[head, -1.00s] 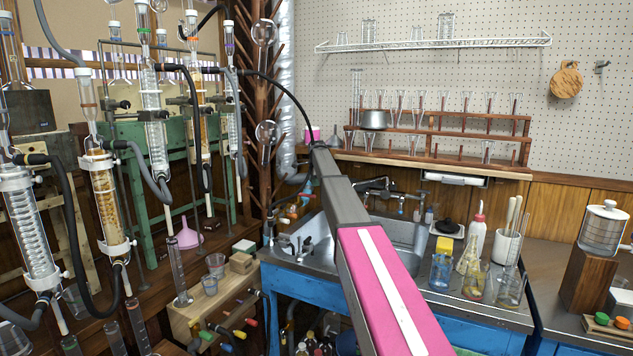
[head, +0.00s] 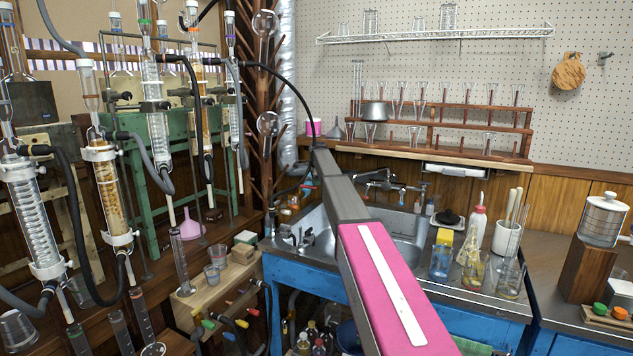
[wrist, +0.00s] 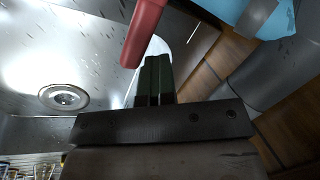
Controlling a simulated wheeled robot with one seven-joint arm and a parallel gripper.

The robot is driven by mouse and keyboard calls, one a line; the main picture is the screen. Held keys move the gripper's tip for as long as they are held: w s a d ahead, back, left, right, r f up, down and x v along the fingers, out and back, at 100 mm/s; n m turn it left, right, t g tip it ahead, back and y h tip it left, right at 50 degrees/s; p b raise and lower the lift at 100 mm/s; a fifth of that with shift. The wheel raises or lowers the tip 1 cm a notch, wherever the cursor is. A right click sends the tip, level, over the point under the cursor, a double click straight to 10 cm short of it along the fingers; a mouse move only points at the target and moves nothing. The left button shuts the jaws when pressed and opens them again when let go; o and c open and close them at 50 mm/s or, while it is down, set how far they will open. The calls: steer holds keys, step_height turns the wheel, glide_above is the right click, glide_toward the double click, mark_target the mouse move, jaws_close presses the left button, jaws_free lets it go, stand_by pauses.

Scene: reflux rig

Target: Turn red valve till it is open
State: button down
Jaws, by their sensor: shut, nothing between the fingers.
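A red handle (wrist: 146,32) comes in from the top edge of the wrist view, and its rounded lower end is just left of and above my fingertips. I cannot tell whether it touches them. My gripper (wrist: 154,62) shows in the wrist view as two dark fingers side by side, shut and empty. In the head view my gripper is not clearly seen, as my pink and grey arm reaches away toward the back left of the sink. A red-handled valve (head: 254,311) shows in the head view among coloured valves at the wooden block. I cannot tell whether it is the same one.
The steel sink (head: 408,228) lies beyond and beside my arm; its round drain (wrist: 63,97) shows in the wrist view. Glass condensers with hoses (head: 110,190) crowd the left. Bottles and beakers (head: 440,262) stand on the counter right of my arm.

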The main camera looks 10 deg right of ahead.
steer(key=shift+s+a+f, duration=0.35)
steer(key=shift+s+a, duration=0.65)
steer(key=shift+a, duration=0.85)
steer(key=shift+s+a+f, duration=0.35)
steer(key=shift+s+a, duration=0.65)
steer(key=shift+a, duration=0.9)
steer(key=shift+s+a+f, duration=0.35)
steer(key=shift+s+a, duration=0.65)
steer(key=shift+a, duration=0.85)
steer(key=shift+r, duration=1.05)
steer(key=shift+w+d+r, duration=0.25)
steer(key=shift+d+r, duration=0.05)
steer(key=shift+r, duration=0.4)
steer(key=shift+w+d+r, duration=0.2)
steer(key=shift+d+r, duration=0.1)
steer(key=shift+r, duration=0.4)
